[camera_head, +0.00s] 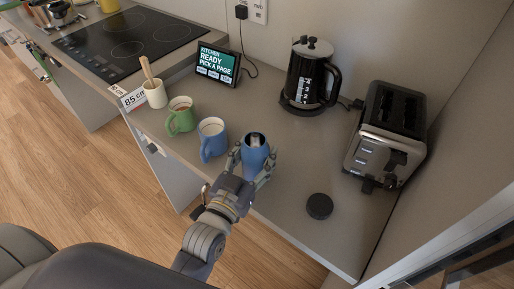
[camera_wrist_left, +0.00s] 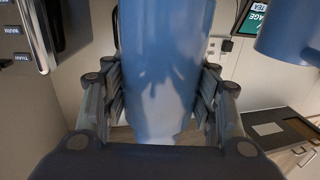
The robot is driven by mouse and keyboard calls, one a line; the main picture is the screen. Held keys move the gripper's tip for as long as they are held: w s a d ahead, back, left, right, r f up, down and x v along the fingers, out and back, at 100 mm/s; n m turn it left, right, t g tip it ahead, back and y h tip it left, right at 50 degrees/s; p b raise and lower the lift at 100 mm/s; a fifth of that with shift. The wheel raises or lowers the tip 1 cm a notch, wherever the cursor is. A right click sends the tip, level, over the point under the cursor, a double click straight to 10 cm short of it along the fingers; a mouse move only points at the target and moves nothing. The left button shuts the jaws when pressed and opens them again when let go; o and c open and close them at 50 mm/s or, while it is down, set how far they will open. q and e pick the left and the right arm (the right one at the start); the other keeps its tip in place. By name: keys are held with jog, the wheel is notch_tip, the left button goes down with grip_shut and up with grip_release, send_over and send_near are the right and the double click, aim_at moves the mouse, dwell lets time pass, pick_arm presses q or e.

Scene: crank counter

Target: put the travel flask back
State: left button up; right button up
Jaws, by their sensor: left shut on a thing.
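The blue travel flask (camera_head: 256,152) is upright in the head view, at the counter's front part, right of the blue mug. My left gripper (camera_head: 253,168) is shut on it, with fingers on both sides of its body. In the left wrist view the flask (camera_wrist_left: 165,60) fills the middle between the fingers (camera_wrist_left: 158,105). I cannot tell whether its base touches the counter. A round black disc (camera_head: 319,206) lies on the counter to the right of the flask. My right gripper is not in view.
A blue mug (camera_head: 212,138), a green mug (camera_head: 181,115) and a utensil pot (camera_head: 155,94) stand left along the front edge. A black kettle (camera_head: 309,78) and a toaster (camera_head: 385,135) stand behind and right. A tablet (camera_head: 218,63) stands at the back. Counter around the disc is clear.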

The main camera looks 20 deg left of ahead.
pick_arm(q)
jog(key=w, duration=0.3)
jog(key=w+a, duration=0.1)
jog(key=shift+w+a+f, duration=0.1)
jog(key=shift+w+f, duration=0.15)
jog(key=shift+f+p, duration=0.3)
jog(key=shift+f, duration=1.4)
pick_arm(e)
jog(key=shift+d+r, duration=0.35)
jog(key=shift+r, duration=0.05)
pick_arm(q)
jog(key=shift+s, duration=0.1)
jog(key=shift+f, duration=0.2)
jog(key=o, duration=1.4)
